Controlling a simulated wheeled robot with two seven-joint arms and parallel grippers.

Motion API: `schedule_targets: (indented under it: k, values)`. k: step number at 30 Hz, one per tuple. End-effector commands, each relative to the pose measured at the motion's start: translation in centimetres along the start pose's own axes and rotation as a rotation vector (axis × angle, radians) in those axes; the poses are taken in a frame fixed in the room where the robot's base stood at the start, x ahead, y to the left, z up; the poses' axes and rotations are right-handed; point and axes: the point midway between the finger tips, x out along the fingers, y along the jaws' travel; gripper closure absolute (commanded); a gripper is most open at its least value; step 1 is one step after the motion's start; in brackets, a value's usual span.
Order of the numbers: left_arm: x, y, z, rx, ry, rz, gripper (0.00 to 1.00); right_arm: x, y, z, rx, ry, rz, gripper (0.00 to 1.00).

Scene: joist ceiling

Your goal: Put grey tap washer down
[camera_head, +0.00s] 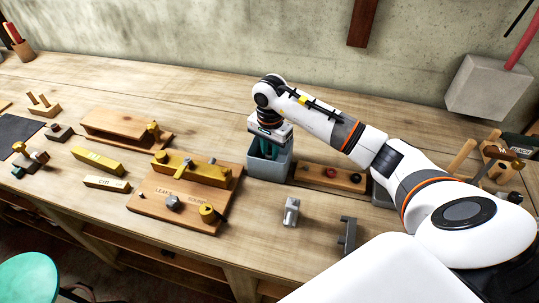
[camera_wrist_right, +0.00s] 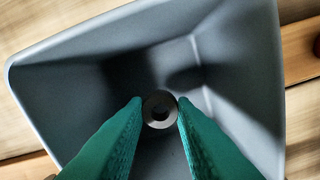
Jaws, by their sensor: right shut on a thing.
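The grey tap washer (camera_wrist_right: 160,122) is a small ring between my right fingertips in the right wrist view. My right gripper (camera_wrist_right: 160,104), with green fingers, is shut on it. Below and around them is an open grey-blue bin (camera_wrist_right: 62,62), its walls framing the washer. In the head view, my right gripper (camera_head: 267,148) points down into the mouth of the same bin (camera_head: 267,173). The washer is hidden there by the bin and gripper. I cannot tell how far it is above the bin floor. My left gripper is not in view.
A wooden strip (camera_head: 345,180) with small round parts lies right of the bin. A wooden board (camera_head: 148,205) with a yellow block and fittings lies at left front. Grey metal pieces (camera_head: 291,212) stand in front. A concrete block (camera_head: 488,88) is at the right back.

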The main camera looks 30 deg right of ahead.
Motion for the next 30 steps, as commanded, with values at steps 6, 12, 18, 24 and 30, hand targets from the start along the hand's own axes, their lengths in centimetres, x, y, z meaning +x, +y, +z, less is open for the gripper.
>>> schedule_targets:
  k: [6,12,18,24,30]
  values:
    - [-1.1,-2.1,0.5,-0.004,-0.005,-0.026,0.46,2.8,-0.1,-0.1,0.001,0.003,-0.004,1.0]
    - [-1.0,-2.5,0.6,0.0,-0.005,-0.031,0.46,3.5,0.0,0.0,-0.002,-0.001,0.001,1.0]
    - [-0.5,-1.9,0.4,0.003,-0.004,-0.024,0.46,3.9,0.0,0.0,-0.002,-0.001,0.0,1.0]
    - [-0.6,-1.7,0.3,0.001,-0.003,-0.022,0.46,3.8,0.0,0.0,-0.002,0.0,0.0,0.54]
    - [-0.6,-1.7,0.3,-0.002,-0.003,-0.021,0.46,3.8,0.0,0.0,-0.002,0.0,0.0,0.54]
